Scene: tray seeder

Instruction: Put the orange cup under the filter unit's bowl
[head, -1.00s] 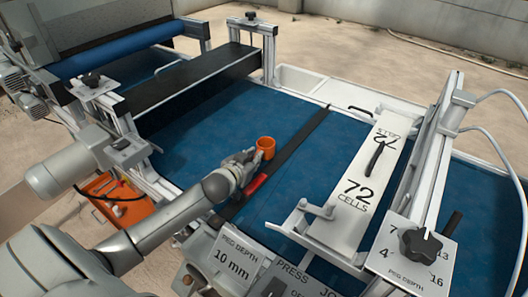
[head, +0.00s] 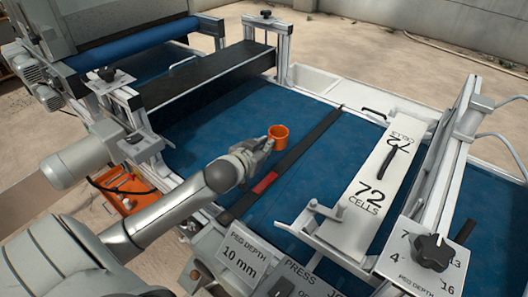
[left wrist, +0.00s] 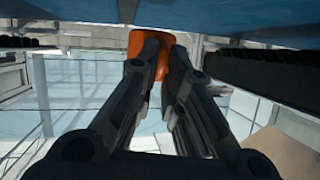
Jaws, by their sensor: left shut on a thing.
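The orange cup (head: 279,137) is upright at the fingertips of my left gripper (head: 266,145), over the blue belt in the head view. My left gripper is shut on it. In the left wrist view the cup (left wrist: 152,45) shows between and behind the two dark fingers (left wrist: 162,65). Whether the cup's base touches the belt is hard to tell. I see no filter unit or bowl that I can make out. My right gripper is not in view.
A black bar with a red section (head: 266,182) crosses the blue belt (head: 205,135) right of the cup. A white "72 cells" plate (head: 372,190) lies further right. A dark bridge (head: 208,82) spans the belt behind. An orange tray (head: 128,193) is at the left.

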